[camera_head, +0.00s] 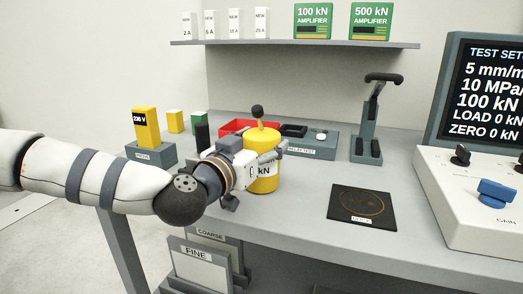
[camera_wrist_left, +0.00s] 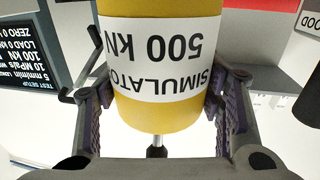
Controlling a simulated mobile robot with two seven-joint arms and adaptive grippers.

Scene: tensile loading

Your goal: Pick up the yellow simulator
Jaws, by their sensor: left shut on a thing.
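The yellow simulator (camera_head: 262,172) is a yellow cylinder with a white label and a black knob on top. It stands upright at the bench's middle in the head view; I cannot tell whether it touches the bench. My left gripper (camera_head: 262,162) is shut on it from the left. In the left wrist view the simulator (camera_wrist_left: 158,112) sits between both fingers, and its label reads "SIMULATOR 500 kN" upside down. My right gripper is not in view.
A black mat (camera_head: 347,215) lies right of the simulator on the bench (camera_head: 300,205). A yellow 230 V block (camera_head: 146,125) sits left. A control console (camera_head: 480,205) and display (camera_head: 490,90) are at right.

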